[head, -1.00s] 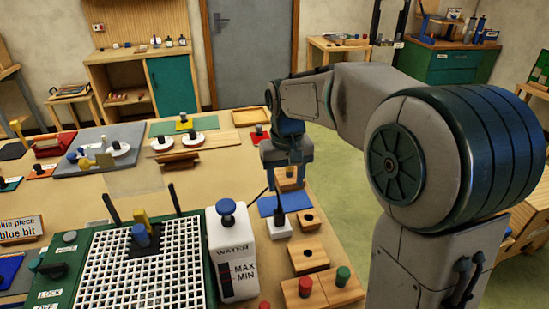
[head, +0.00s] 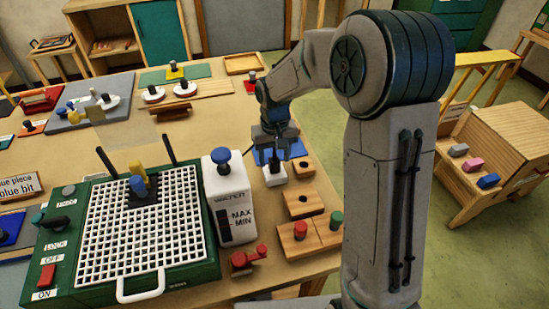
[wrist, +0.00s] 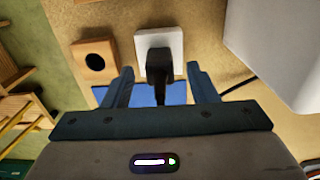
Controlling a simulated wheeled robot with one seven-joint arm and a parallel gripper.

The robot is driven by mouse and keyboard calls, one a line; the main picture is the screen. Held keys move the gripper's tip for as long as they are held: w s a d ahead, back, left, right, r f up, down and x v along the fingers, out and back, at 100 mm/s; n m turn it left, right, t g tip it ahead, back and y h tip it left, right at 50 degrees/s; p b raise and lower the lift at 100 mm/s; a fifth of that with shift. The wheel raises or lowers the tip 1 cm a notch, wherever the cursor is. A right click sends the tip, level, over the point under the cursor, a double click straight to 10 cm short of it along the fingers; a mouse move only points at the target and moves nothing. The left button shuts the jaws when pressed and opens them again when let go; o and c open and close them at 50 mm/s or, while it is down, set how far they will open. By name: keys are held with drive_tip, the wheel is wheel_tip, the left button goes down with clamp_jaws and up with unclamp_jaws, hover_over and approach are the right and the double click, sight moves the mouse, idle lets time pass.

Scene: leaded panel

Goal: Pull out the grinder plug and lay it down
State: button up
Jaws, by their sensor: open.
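The black plug (wrist: 158,64) stands in the white socket block (wrist: 173,42), with a dark cord running off to the right in the wrist view. The white socket block also shows in the head view (head: 275,178), on the table right of the water tank. My gripper (wrist: 160,80) is open, with one finger on each side of the plug and a visible gap to it. In the head view my gripper (head: 272,157) points down just above the socket block and mostly hides the plug. The green grinder (head: 150,235) has a white grid top.
The white water tank (head: 229,200) stands close left of the socket. Wooden blocks with holes (head: 304,203) and with red and green pegs (head: 310,238) lie in front. A blue mat (head: 298,149) lies beside the socket. Bare table lies left of the tank's back.

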drive_tip(key=shift+f, duration=0.9)
drive_tip(key=c, duration=1.1)
drive_tip(key=shift+c, duration=0.2)
drive_tip(key=shift+r+p, duration=0.65)
drive_tip(key=shift+r, duration=0.3)
drive_tip(key=shift+r+p, duration=0.35)
drive_tip(key=shift+r, duration=0.2)
drive_tip(key=shift+s, duration=0.1)
